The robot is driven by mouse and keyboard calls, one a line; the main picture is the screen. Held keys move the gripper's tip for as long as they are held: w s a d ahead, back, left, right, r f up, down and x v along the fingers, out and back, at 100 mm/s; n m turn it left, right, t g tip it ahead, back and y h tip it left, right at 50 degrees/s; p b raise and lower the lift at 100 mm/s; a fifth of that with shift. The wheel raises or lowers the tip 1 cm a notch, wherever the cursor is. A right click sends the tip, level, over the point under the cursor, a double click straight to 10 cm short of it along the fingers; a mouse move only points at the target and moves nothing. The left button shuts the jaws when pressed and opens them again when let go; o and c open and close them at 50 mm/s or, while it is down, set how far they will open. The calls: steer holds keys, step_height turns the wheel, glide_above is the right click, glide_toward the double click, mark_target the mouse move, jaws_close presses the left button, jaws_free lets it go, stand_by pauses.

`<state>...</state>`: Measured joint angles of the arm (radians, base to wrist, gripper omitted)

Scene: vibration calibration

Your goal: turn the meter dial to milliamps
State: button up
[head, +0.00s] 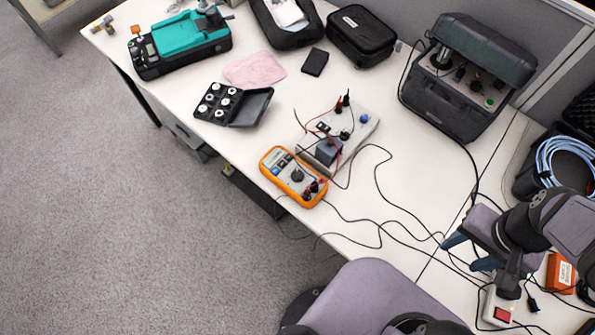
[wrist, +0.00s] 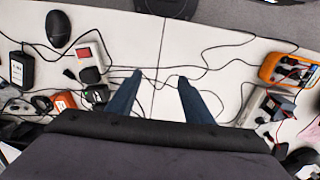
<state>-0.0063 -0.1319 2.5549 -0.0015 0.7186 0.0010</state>
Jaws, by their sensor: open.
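The meter (head: 293,176) is an orange handheld multimeter lying face up near the front edge of the table in the head view. Its round dial (head: 297,175) is dark and sits mid-face; the setting is too small to read. Red and black leads plug into its lower end. The meter also shows at the right edge of the wrist view (wrist: 288,71). My gripper (head: 460,252) is open and empty, well to the right of the meter in the head view. Its two blue fingers (wrist: 155,97) stand apart over bare table and thin cables in the wrist view.
A grey test board (head: 355,118) with wires stands just behind the meter. Loose black cables run across the table between meter and gripper. A power strip (head: 497,309) with a red switch and an orange box (head: 561,273) lie near my gripper. A chair (head: 375,300) stands in front.

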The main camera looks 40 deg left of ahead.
steer(key=w+a+n, duration=0.3)
steer(key=w+a, duration=0.4)
steer(key=a, duration=0.5)
steer(key=n, duration=0.7)
glide_above(298, 173)
step_height(298, 173, down, 7)
steer(key=shift+a+r+p, duration=0.1)
steer(key=shift+a+p, duration=0.05)
steer(key=shift+p, duration=0.2)
steer(key=shift+f+p, duration=1.05)
steer(key=shift+f, duration=2.65)
steer(key=c, duration=1.1)
